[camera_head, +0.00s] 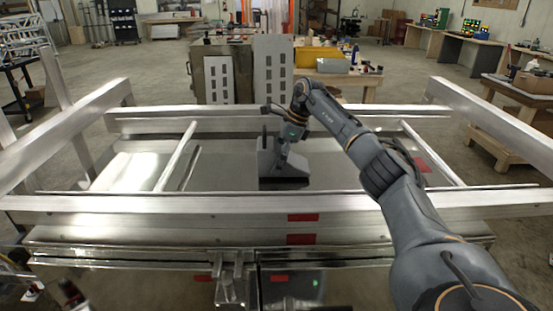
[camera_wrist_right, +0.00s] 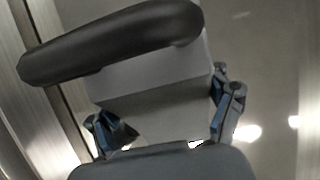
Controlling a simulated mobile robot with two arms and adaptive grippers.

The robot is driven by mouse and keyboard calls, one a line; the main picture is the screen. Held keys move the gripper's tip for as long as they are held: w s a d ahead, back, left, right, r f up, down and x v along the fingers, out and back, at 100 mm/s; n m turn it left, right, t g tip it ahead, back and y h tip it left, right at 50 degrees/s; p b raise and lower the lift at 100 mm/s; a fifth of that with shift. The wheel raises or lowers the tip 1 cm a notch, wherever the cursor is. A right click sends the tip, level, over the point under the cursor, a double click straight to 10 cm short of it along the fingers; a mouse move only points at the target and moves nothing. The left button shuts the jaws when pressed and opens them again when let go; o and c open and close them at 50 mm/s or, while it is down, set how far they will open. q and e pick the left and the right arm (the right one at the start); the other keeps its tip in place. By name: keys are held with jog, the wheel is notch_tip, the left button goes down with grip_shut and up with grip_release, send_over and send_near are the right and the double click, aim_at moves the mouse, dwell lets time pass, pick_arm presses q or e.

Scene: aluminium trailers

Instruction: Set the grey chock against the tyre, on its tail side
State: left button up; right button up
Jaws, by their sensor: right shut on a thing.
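The grey chock (camera_head: 267,160) is a wedge-like block with a dark upright part at its left, in the middle of the trailer bed in the head view. My right gripper (camera_head: 284,150) reaches it from above and is shut on it. In the right wrist view the chock (camera_wrist_right: 160,100) sits between the two fingers of the gripper (camera_wrist_right: 165,128), with a thick black bar (camera_wrist_right: 110,42) across its top. I cannot tell whether the chock touches the bed. I cannot make out a tyre in either view. My left gripper is not in view.
The aluminium trailer bed (camera_head: 225,160) has side rails (camera_head: 500,125) and a near cross rail (camera_head: 150,203). A cabinet (camera_head: 212,72) and a slotted panel (camera_head: 272,70) stand behind it. A bench (camera_head: 362,80) stands back right. The bed beside the chock is clear.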

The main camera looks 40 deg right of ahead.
jog(key=shift+f, duration=0.35)
jog(key=o, duration=1.6)
jog(key=shift+f, duration=0.15)
jog(key=shift+o, duration=0.2)
